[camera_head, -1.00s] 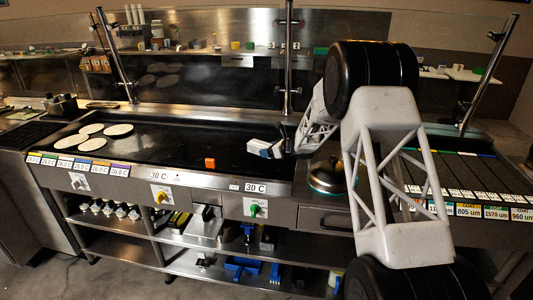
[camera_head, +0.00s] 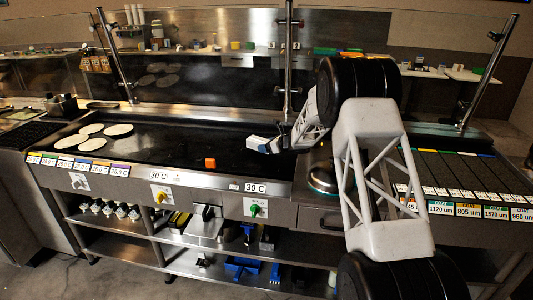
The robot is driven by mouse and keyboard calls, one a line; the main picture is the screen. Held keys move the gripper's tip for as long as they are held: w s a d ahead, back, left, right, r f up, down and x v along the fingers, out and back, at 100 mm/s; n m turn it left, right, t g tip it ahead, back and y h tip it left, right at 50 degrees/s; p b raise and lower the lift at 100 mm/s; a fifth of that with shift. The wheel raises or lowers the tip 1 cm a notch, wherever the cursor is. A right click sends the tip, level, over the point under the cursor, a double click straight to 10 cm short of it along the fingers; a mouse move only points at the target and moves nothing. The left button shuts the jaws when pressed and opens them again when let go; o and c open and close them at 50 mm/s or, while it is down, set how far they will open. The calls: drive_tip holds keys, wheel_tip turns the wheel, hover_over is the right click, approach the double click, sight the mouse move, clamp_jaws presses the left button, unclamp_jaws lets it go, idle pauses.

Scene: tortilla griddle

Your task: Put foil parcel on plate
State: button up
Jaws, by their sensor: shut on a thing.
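My gripper (camera_head: 274,146) is over the right part of the dark griddle (camera_head: 190,147), pointing left. It is shut on a small pale, silvery block, which looks like the foil parcel (camera_head: 259,144). The parcel sticks out to the left of the fingers and appears to be above the griddle, though its exact height is hard to tell. I cannot make out a plate for certain.
An orange cube (camera_head: 210,163) sits on the griddle, left of and nearer than the parcel. Several pale tortillas (camera_head: 92,129) lie at the griddle's left. A shiny round object (camera_head: 320,178) right of the griddle is partly hidden by my arm. A metal post (camera_head: 289,60) stands behind.

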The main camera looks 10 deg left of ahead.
drive_tip(key=shift+f, duration=1.7)
drive_tip(key=o, duration=1)
drive_tip(key=shift+f, duration=0.15)
drive_tip(key=shift+r, duration=0.2)
drive_tip(key=shift+s+d+r, duration=0.15)
drive_tip(key=shift+d+r, duration=0.05)
drive_tip(key=shift+d, duration=0.25)
drive_tip(key=shift+v, duration=3.25)
